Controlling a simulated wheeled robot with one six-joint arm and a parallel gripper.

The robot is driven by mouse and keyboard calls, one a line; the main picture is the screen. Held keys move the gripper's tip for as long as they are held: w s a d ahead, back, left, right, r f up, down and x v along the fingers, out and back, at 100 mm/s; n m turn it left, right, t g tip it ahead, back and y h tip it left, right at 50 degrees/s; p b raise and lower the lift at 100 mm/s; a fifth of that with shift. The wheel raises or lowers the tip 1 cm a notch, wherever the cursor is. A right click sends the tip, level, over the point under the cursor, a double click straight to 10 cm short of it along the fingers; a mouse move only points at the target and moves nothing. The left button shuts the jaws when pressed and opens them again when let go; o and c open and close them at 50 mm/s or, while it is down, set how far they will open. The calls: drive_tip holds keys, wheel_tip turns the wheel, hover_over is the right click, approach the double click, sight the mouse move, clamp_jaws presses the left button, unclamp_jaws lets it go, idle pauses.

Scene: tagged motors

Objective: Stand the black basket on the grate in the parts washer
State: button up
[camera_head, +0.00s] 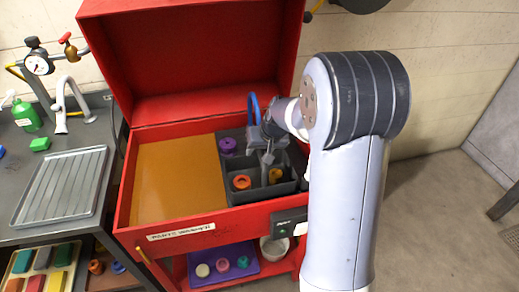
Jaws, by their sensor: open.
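The red parts washer (180,237) stands with its lid up. A flat orange-yellow surface (178,180) fills the left of its tub; I cannot make out a grate texture. The black basket (235,195), a dark box with compartments, sits upright at the right of the tub. Parts with purple (228,146), orange (242,182) and yellow (275,175) tops are in it. What it rests on is hidden. My gripper (267,163) is open over the basket, near its inner walls; I cannot tell whether it touches.
A blue curved piece (253,108) rises behind my gripper. At left, a dark bench holds a ribbed grey tray (62,187), a faucet (72,100) and a green bottle (26,115). A purple tray (224,266) with parts and a white bowl (274,248) are beneath the washer.

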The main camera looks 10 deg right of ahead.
drive_tip(key=shift+s+f, duration=0.1)
drive_tip(key=v, duration=1.1)
drive_tip(key=shift+b, duration=0.35)
drive_tip(key=x, duration=1.1)
drive_tip(key=shift+p, duration=0.4)
drive_tip(key=shift+r, duration=0.3)
